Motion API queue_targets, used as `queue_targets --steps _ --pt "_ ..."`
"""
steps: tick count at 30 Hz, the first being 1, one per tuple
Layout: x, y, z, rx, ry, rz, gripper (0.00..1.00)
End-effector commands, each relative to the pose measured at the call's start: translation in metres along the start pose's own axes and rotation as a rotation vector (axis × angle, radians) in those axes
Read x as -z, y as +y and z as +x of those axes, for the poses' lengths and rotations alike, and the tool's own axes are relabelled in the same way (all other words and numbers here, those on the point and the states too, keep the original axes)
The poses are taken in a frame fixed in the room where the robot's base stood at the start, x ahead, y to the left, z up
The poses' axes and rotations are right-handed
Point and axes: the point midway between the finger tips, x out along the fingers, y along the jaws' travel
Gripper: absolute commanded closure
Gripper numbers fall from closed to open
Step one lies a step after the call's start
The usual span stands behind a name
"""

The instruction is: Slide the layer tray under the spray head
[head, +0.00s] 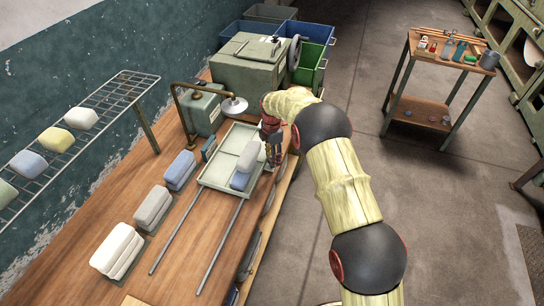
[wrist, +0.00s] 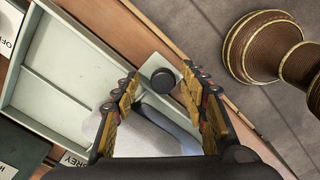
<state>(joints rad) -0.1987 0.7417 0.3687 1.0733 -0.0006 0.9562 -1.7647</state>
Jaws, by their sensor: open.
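The layer tray (head: 213,172) is a pale green, shallow, divided tray on two rails on the wooden bench. A whitish-grey bundle (head: 249,154) and a blue-grey bundle (head: 240,181) lie in its right part. The spray head (head: 234,106), a pale disc on a bent brass pipe, hangs by the tray's far end. My gripper (head: 273,150) is at the tray's right side. In the wrist view my gripper (wrist: 162,97) is open, its fingers spread on either side of a black knob (wrist: 163,78) on a tab at the tray's edge (wrist: 100,48). Contact with the knob cannot be told.
Several folded bundles (head: 153,208) stand in a row on the bench left of the rails (head: 222,245). A wire rack (head: 110,98) runs along the wall. A green machine (head: 248,68) and bins (head: 309,66) stand beyond the tray. A tool cart (head: 420,78) stands on open floor.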

Motion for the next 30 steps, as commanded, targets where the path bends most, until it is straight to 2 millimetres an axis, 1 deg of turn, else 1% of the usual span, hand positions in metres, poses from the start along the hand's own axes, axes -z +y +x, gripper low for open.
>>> queue_targets --steps 4,8,15,18,21,25,30 --pt "0.0 0.0 -0.005 -0.001 0.0 0.0 0.57" --pt "0.0 0.001 -0.021 -0.002 0.0 0.0 0.57" --pt "0.0 0.001 -0.07 -0.002 0.0 0.0 0.57" --pt "-0.001 0.001 -0.088 -0.002 0.0 0.0 0.57" --pt "-0.001 0.001 -0.102 0.0 0.0 0.0 0.57" --pt "-0.001 0.001 -0.115 -0.001 0.0 0.0 0.57" --pt "-0.001 0.001 -0.12 0.001 0.0 0.0 0.57"
